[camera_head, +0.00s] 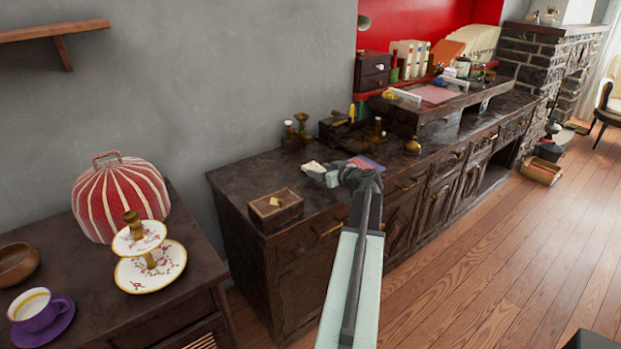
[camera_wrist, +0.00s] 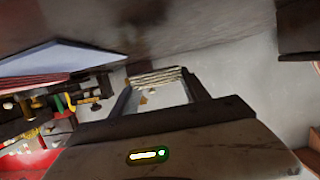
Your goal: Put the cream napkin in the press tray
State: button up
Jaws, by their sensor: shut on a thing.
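My gripper (camera_head: 328,177) is over the near end of the dark wooden sideboard, its fingers pointing left. It is shut on the cream napkin (camera_head: 311,167), a small pale folded piece at its fingertips. In the wrist view the napkin (camera_wrist: 155,77) shows as thin cream layers between the two fingers of my gripper (camera_wrist: 158,96). A small dark wooden open tray (camera_head: 262,212) stands on the sideboard's near left corner, left of and nearer than my gripper, with a small yellowish thing in it. I cannot tell for sure that it is the press tray.
Brass candlesticks (camera_head: 303,124) and other small metal items stand behind my gripper. A blue and red flat thing (camera_head: 368,163) lies just right of it.

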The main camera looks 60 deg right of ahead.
aim_at(320, 184)
jog(key=shift+w+d, duration=0.2)
jog(key=shift+d, duration=0.1)
notch_tip(320, 184, down, 4)
jog(key=b, duration=0.3)
jog(key=shift+s+r+b, duration=0.1)
jog(key=shift+r+b, duration=0.1)
jog(key=shift+b, duration=0.1)
jog(key=shift+f, duration=0.2)
jog(key=shift+a+r, duration=0.15)
jog(key=shift+r, duration=0.1)
jog(key=shift+f, duration=0.3)
jog(key=o, duration=1.4)
jog(key=shift+r, duration=0.15)
